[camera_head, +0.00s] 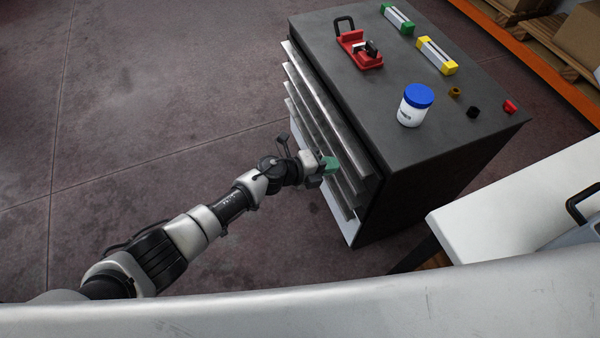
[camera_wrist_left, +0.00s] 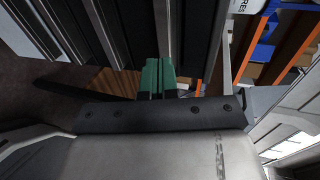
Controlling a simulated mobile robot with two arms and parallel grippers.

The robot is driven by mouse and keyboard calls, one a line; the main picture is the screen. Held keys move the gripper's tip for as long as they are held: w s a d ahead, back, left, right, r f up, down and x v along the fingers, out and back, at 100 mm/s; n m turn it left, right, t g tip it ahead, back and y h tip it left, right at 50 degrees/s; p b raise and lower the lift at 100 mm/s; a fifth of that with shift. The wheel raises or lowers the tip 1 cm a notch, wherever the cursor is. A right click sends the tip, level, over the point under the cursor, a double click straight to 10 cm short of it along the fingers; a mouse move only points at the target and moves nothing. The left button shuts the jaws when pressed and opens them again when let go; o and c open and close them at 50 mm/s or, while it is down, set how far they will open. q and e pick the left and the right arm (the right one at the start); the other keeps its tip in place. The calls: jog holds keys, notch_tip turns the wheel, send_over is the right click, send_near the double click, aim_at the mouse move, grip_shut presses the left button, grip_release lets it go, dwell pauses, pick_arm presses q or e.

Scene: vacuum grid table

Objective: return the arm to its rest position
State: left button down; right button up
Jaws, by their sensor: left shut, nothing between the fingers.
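My left arm reaches in from the left in the head view. Its gripper (camera_head: 331,165) with green fingertips is beside the drawer fronts of a dark cabinet (camera_head: 385,120). In the left wrist view the green fingers (camera_wrist_left: 158,76) are shut together with nothing between them. Metal drawer edges stand close behind the fingers there; I cannot tell whether they touch. My right gripper does not show.
On the cabinet top are a red clamp fixture (camera_head: 358,50), a white jar with blue lid (camera_head: 414,105), green (camera_head: 398,18) and yellow (camera_head: 437,55) blocks and small parts. A white table (camera_head: 490,215) stands at right. Floor at left is clear.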

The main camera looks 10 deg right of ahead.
pick_arm(q)
jog(key=shift+p+v, duration=0.75)
jog(key=shift+v, duration=4.3)
jog(key=s+a+f+n+t+y+p, duration=0.1)
jog(key=s+a+f+n+t+y, duration=0.3)
jog(key=a+f+n, duration=0.5)
jog(key=s+a+f+n+t+y+p, duration=0.1)
jog(key=s+a+f+n+y, duration=0.2)
jog(key=a+f+n+y, duration=0.55)
jog(key=s+a+f+n+g, duration=0.2)
jog(key=s+a+f+n, duration=0.1)
jog(key=s, duration=0.8)
jog(key=s+a+f+n+g+y, duration=0.1)
jog(key=s+a+f+n+g, duration=0.2)
jog(key=s, duration=0.8)
jog(key=s+a+f+n+g, duration=0.3)
jog(key=s+f+n, duration=0.4)
jog(key=s+f, duration=0.3)
jog(key=shift+s+p, duration=0.4)
jog(key=shift+s, duration=0.5)
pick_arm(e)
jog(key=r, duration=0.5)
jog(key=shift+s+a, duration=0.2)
pick_arm(q)
jog(key=shift+a+y, duration=0.15)
jog(key=shift+y, duration=0.1)
